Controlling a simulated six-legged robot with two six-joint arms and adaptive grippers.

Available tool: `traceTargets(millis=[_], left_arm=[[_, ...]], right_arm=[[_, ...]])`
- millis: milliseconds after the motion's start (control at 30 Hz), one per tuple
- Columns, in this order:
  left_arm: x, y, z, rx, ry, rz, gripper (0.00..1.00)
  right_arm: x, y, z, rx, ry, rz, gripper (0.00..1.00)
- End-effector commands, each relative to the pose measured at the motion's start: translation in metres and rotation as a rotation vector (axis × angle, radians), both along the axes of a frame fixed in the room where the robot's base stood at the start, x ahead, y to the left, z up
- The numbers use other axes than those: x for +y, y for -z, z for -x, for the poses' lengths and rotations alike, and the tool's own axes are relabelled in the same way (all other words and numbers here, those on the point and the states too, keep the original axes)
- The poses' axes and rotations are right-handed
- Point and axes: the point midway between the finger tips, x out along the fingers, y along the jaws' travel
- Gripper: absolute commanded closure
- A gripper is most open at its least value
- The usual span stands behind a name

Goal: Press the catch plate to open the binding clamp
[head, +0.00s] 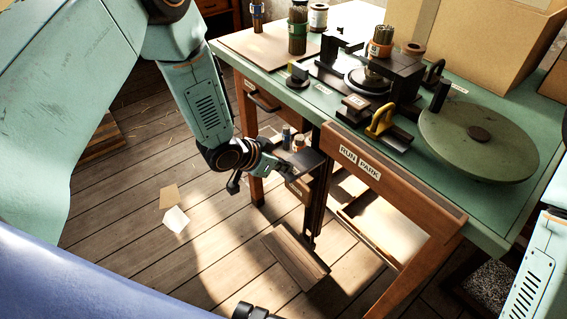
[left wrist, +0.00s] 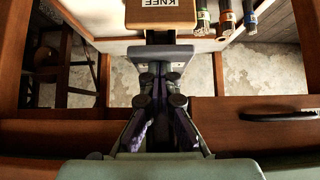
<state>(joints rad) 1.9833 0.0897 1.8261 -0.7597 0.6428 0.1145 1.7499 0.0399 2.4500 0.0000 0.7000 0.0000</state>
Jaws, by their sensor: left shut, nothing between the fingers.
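My left gripper (head: 290,167) is below the front edge of the green bench, beside a dark flat plate (head: 308,160). In the left wrist view its fingers (left wrist: 161,82) are shut with nothing between them. A grey plate (left wrist: 160,55) lies just beyond the fingertips, perhaps the catch plate; I cannot tell whether they touch it. Behind it is a wooden block labelled KNEE (left wrist: 160,12). On the bench is a black clamp-like fixture (head: 396,72) with a yellow handle (head: 380,119); whether it is the binding clamp is unclear.
Pots of rods (head: 298,30) and cardboard boxes (head: 490,45) stand behind. A wooden board (head: 295,257) lies below; floor to the left is mostly clear.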

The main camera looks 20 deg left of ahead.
Motion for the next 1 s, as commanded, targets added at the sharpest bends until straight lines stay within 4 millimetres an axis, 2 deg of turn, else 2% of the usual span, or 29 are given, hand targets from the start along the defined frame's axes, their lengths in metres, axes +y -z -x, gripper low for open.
traceTargets(millis=[33, 333, 700, 1000], left_arm=[[-0.001, -0.007, 0.001, 0.004, 0.001, -0.002, 1.0], [-0.003, -0.041, -0.002, -0.005, -0.002, 0.0, 1.0], [0.027, -0.094, 0.042, -0.007, -0.008, 0.006, 1.0], [0.036, -0.108, 0.056, -0.007, -0.005, 0.002, 1.0]], right_arm=[[0.0, -0.008, 0.0, 0.0, 0.0, 0.0, 1.0], [0.0, -0.038, 0.0, 0.0, 0.0, 0.0, 1.0], [0.0, -0.055, 0.0, 0.0, 0.0, 0.0, 1.0], [0.0, -0.059, 0.0, 0.0, 0.0, 0.0, 1.0]])
